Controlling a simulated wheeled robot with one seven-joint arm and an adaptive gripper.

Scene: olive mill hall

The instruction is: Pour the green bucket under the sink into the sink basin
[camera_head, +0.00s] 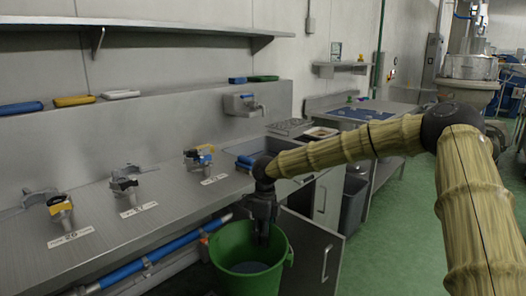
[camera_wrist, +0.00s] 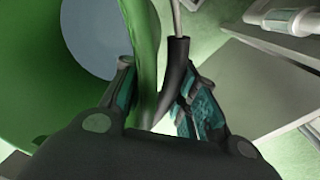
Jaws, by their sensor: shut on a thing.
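The green bucket (camera_head: 228,262) is upright below the counter's front edge. A blue-grey surface, perhaps liquid, shows inside it. My gripper (camera_head: 263,238) reaches down at the bucket's far rim. In the wrist view my gripper (camera_wrist: 157,95) has the green bucket's wall (camera_wrist: 145,40) and a black handle grip (camera_wrist: 175,75) on a thin rod between its fingers. Whether the bucket touches the floor is hidden.
The metal counter (camera_head: 100,215) carries several valve-like fittings on the left. A blue pipe (camera_head: 150,258) runs below its front edge. A grey cabinet door (camera_head: 312,250) stands right of the bucket. A grey bin (camera_head: 353,205) is farther right. Green floor (camera_head: 400,240) is open at right.

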